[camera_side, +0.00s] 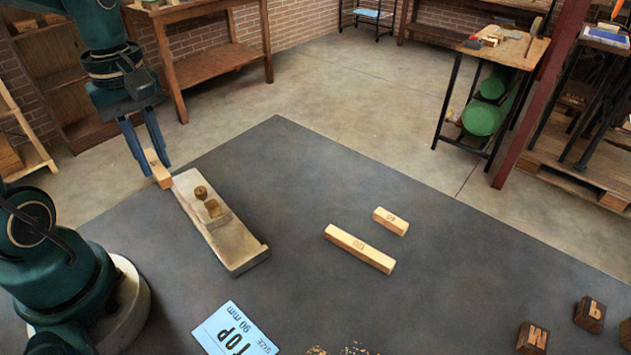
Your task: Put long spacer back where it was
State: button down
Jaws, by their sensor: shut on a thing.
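My gripper (155,166) is at the upper left, pointing down, with its fingers shut on a pale wooden spacer block (158,170). The block is by the far left end of a long grey-tan board (235,248) that has two small brown wooden pieces on it. I cannot tell whether the block touches the board or the mat, and no marking on it can be read. A long wooden spacer (360,249) with a number on it lies on the dark mat at the centre right. A shorter numbered spacer (391,220) lies just behind it.
Dark lettered wooden blocks (532,338) stand at the front right. Much of the mat's back and right is clear. Workbenches stand beyond it.

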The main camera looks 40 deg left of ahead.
send_over(235, 242)
notch_tip(235, 242, down, 7)
jog(key=shift+d, duration=0.1)
jog(key=shift+f, duration=1.8)
jog(key=c, duration=0.8)
grip_release()
